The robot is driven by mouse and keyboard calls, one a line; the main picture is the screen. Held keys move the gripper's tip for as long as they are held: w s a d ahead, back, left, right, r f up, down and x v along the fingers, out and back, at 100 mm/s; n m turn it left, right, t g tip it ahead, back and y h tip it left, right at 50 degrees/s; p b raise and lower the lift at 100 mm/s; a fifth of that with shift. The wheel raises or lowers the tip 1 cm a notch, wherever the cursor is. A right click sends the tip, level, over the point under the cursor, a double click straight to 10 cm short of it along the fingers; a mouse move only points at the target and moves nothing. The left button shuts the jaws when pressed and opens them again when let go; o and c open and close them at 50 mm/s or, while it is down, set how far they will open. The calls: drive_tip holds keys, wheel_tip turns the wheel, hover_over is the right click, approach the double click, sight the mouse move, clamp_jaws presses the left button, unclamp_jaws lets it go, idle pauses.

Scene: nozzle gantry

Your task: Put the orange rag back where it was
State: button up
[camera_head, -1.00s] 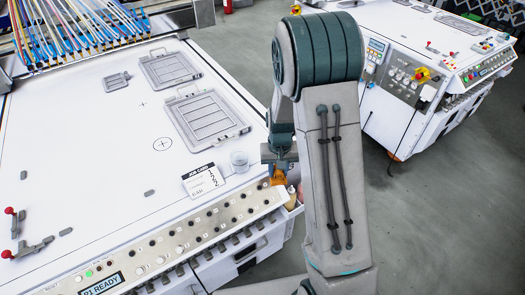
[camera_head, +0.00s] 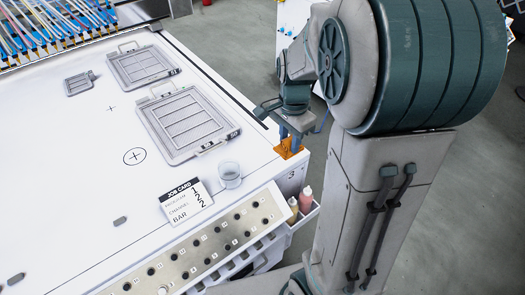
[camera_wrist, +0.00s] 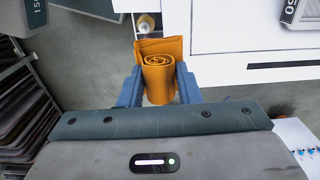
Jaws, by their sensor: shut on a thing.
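The orange rag (camera_head: 288,149) is at the right corner of the white table (camera_head: 75,170) in the head view. In the wrist view the rag (camera_wrist: 160,75) is rolled, with its spiral end facing the camera and a flap behind it. My gripper (camera_head: 291,133) is shut on it, with one blue finger on each side in the wrist view (camera_wrist: 158,90). I cannot tell whether the rag touches the table edge or hangs just off it.
A side holder (camera_head: 305,216) with two bottles (camera_head: 305,199) hangs on the table's right side. A clear cup (camera_head: 229,174) and a job card (camera_head: 185,201) stand near the front panel. Framed trays (camera_head: 188,124) lie behind. Grey floor is open at right.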

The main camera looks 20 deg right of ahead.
drive_tip(key=w+a+f, duration=0.4)
drive_tip(key=w+a, duration=0.1)
drive_tip(key=shift+w+a+f+p, duration=0.25)
drive_tip(key=shift+f+p, duration=0.1)
drive_tip(key=shift+f, duration=2)
drive_tip(key=shift+f, duration=0.15)
drive_tip(key=o, duration=0.9)
drive_tip(key=shift+o, duration=0.2)
wheel_tip(320, 180, up, 12)
drive_tip(key=s+r+n+t, duration=0.3)
drive_tip(key=s+n, duration=1)
drive_tip(key=s, duration=0.6)
drive_tip(key=shift+r+n, duration=0.3)
drive_tip(key=shift+r, duration=0.1)
